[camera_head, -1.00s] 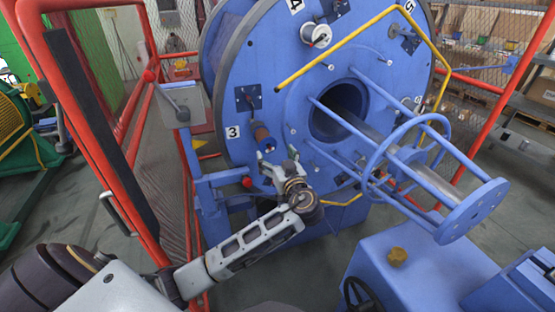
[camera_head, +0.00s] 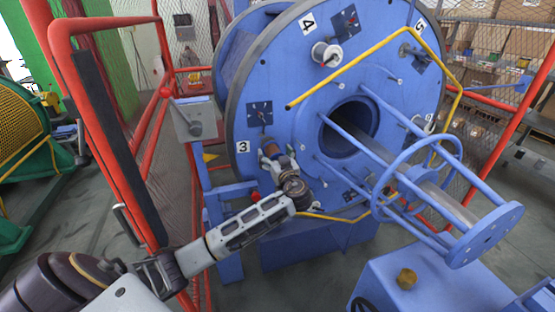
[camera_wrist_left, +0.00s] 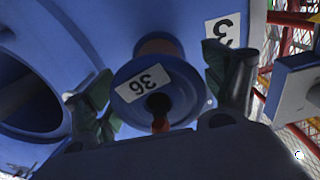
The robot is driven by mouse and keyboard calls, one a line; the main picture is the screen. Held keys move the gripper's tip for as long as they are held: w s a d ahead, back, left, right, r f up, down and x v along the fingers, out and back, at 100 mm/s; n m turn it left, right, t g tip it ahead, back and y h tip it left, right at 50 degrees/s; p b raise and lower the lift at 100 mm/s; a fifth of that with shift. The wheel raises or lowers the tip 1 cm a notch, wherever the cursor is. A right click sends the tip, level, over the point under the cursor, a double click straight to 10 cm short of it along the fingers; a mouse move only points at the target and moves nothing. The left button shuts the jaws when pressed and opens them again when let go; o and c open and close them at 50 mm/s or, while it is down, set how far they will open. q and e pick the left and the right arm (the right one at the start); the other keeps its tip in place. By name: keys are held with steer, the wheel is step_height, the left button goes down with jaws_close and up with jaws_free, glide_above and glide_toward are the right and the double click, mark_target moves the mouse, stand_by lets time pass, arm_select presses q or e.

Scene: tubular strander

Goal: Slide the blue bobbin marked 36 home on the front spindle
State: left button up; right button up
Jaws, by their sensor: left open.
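The blue bobbin marked 36 (camera_wrist_left: 178,98) sits by the number 3 on the big blue disc, its flange facing my left wrist camera with the label upside down. A reddish rod tip shows at its dark centre hole. In the head view its copper-coloured winding (camera_head: 268,145) is partly hidden by my left gripper (camera_head: 277,157). In the wrist view my left gripper (camera_wrist_left: 157,80) is open, with one green-padded finger on each side of the flange. I see no clear contact. How far the bobbin is from the disc face cannot be told. My right gripper is not in view.
The blue disc (camera_head: 290,110) carries other stations, including 4 and 5. A bent yellow bar (camera_head: 355,62) crosses in front of it. Blue rods and a ring (camera_head: 378,165) stick out to the right. A red guard frame (camera_head: 110,150) stands left of my arm.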

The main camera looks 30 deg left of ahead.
arm_select(q)
steer(key=shift+w+a, duration=0.25)
steer(key=shift+a, duration=0.1)
steer(key=shift+c, duration=0.3)
steer(key=c, duration=1.4)
steer(key=shift+w+a, duration=0.2)
steer(key=shift+a, duration=0.05)
